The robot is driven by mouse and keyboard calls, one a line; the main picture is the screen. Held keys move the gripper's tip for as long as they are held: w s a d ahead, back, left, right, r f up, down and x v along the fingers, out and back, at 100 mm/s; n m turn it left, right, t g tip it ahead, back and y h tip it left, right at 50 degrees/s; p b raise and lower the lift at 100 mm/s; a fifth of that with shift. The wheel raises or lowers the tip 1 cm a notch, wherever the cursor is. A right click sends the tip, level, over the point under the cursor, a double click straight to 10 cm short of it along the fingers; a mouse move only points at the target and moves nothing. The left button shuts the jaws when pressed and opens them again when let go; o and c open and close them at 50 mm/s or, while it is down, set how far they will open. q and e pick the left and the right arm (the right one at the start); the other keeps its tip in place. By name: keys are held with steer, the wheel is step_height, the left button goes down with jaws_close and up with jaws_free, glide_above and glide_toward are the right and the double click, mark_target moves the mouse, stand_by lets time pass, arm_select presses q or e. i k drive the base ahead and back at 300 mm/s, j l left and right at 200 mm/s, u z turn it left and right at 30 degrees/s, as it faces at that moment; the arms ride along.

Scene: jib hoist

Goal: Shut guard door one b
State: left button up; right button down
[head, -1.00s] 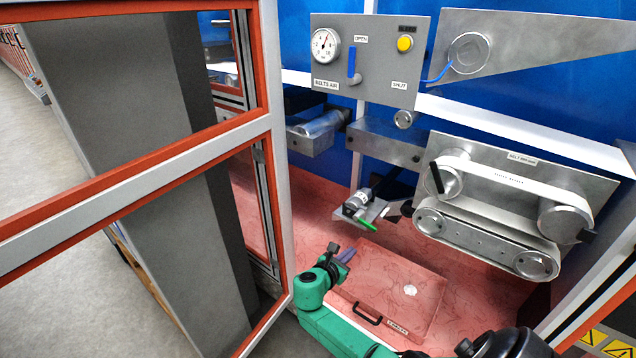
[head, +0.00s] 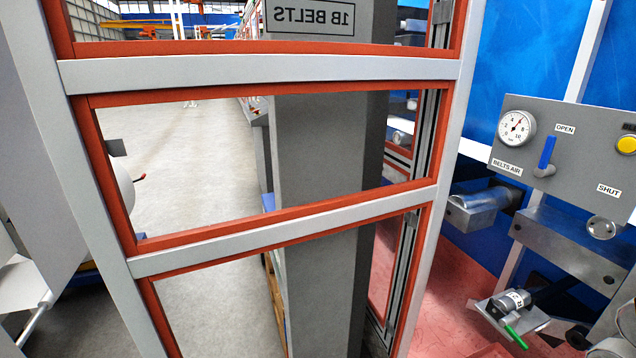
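The guard door (head: 300,72) fills the left and middle of the head view. It has a light grey frame with red inner edging and clear panes, and it stands swung open beside the machine bay.
The belts air panel (head: 560,155) with a gauge and a blue lever is at the right. A grey column (head: 325,150) stands behind the door panes. Open grey floor (head: 205,170) lies beyond.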

mark_target(64, 81)
steer(key=i+j+z, duration=0.2)
steer(key=j+z, duration=0.3)
steer(key=j, duration=0.15)
steer(key=j+z, duration=0.45)
steer(key=j, duration=0.2)
steer(key=j+z, duration=0.5)
steer(key=j, duration=0.25)
steer(key=k+j+z, duration=0.15)
steer(key=j+z, duration=0.35)
steer(key=j, duration=0.15)
steer(key=i+j+z, duration=0.15)
steer(key=j+z, duration=0.35)
steer(key=j, duration=0.2)
steer(key=j+z, duration=0.5)
steer(key=j, duration=0.25)
steer(key=i, duration=0.05)
